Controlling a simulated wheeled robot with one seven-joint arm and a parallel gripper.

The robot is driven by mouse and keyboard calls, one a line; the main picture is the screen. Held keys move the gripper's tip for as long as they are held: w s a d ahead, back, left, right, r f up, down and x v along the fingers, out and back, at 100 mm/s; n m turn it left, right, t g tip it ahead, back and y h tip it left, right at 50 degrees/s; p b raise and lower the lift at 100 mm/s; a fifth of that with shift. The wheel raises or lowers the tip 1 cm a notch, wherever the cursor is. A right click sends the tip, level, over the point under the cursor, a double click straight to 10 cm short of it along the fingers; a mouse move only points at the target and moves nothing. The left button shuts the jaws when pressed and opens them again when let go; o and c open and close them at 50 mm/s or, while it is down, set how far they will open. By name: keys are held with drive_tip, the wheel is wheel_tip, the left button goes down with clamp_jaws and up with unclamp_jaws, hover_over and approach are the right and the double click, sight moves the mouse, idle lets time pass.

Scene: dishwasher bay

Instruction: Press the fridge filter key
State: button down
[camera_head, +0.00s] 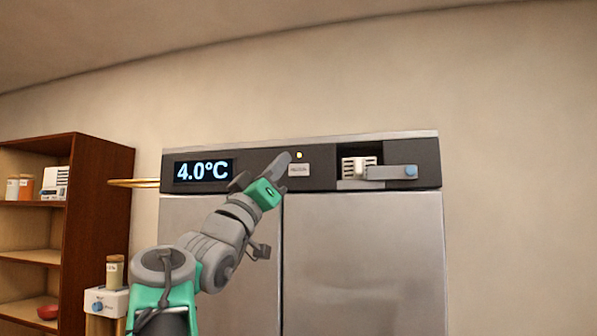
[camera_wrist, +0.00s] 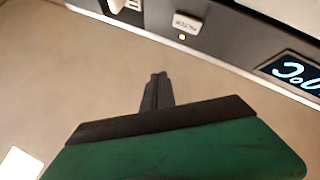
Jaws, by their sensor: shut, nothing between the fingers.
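The filter key (camera_head: 299,170) is a small pale rectangular key on the fridge's dark top panel (camera_head: 255,178), right of the 4.0°C display (camera_head: 203,171). A small lit yellow lamp (camera_head: 299,155) sits just above it. The wrist view shows the panel turned over, with the key (camera_wrist: 187,23) and its lamp (camera_wrist: 182,37) near the top. My gripper (camera_head: 286,157) is shut and empty, its tips just left of the key and a little higher in the head view. In the wrist view the tips (camera_wrist: 158,78) appear over the wall, apart from the key.
Right of the key, a recess holds a pale slotted part (camera_head: 358,166), with a grey bar and blue knob (camera_head: 410,171) beside it. Steel fridge doors (camera_head: 365,260) lie below. A brown shelf (camera_head: 100,200) with jars stands left. The wall above is clear.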

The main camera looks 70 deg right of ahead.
sight(293, 172)
drive_tip(key=shift+d, duration=0.1)
drive_tip(key=d+p, duration=0.1)
drive_tip(key=d, duration=0.1)
drive_tip(key=w+d+p, duration=0.1)
drive_tip(key=d+p, duration=0.1)
drive_tip(key=d, duration=0.1)
drive_tip(key=d+p, duration=0.1)
drive_tip(key=d, duration=0.1)
drive_tip(key=shift+w+d+r+p, duration=0.15)
drive_tip(key=shift+p, duration=0.25)
drive_tip(key=shift+d, duration=0.6)
drive_tip(key=shift+w+d+p, duration=0.1)
drive_tip(key=shift+d+p, duration=0.05)
drive_tip(key=shift+p, duration=0.15)
idle(1.1)
drive_tip(key=shift+d, duration=0.3)
